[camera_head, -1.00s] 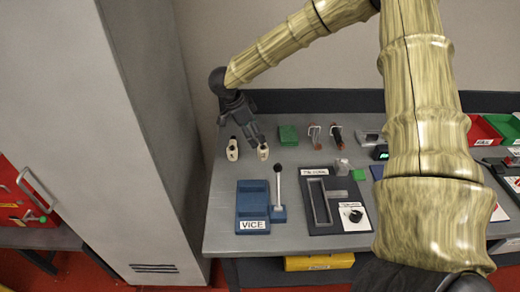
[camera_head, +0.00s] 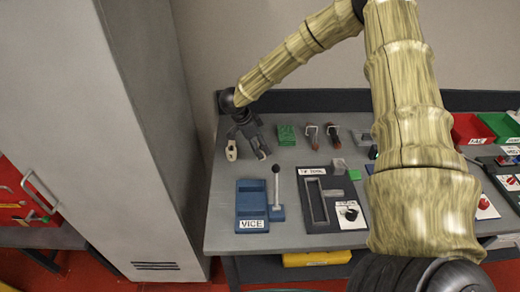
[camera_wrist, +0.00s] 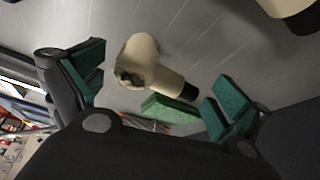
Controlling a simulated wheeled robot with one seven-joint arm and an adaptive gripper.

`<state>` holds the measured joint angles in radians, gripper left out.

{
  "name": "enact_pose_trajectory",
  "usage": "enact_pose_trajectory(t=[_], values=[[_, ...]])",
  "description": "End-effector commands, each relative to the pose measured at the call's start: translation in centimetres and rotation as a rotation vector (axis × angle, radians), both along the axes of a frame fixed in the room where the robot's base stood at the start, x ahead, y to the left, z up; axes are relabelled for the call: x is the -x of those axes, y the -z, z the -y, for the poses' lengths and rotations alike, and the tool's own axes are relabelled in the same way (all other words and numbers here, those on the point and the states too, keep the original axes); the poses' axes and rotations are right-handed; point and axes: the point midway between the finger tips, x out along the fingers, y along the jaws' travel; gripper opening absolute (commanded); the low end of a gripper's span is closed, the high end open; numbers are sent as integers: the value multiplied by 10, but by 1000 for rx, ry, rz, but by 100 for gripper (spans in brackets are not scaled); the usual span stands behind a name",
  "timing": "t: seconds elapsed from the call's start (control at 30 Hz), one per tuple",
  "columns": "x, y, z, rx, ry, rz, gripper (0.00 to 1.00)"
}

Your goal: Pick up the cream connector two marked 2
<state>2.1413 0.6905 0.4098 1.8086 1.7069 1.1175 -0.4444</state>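Two cream connectors with dark ends are on the grey bench at the back left in the head view. The left connector (camera_head: 231,151) stands clear of my gripper (camera_head: 257,146). The right connector (camera_head: 262,154) is partly hidden by my fingers. In the wrist view my gripper (camera_wrist: 156,88) is open, with green pads either side of a cream connector (camera_wrist: 146,58). The connector's dark tip points toward the right pad, with no clear contact on either side. Another cream connector (camera_wrist: 292,10) is cut off at the top right corner. I cannot read a number on any connector.
A green block (camera_head: 286,135) lies right of my gripper, with red-tipped tools (camera_head: 312,136) beyond it. The blue vice (camera_head: 252,205) and its lever (camera_head: 277,196) stand in front. A tall grey cabinet (camera_head: 150,150) is close on the left.

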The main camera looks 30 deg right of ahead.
Motion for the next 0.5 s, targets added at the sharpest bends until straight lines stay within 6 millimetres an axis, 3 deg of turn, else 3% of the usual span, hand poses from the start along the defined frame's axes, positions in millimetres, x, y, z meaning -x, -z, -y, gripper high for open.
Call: enact_pose_trajectory(t=[0.03,0.2,0.5], values=[[0,0,0,0,0,0,89],[0,0,0,0,0,0,58],[0,-1,0,0,0,0,56]])
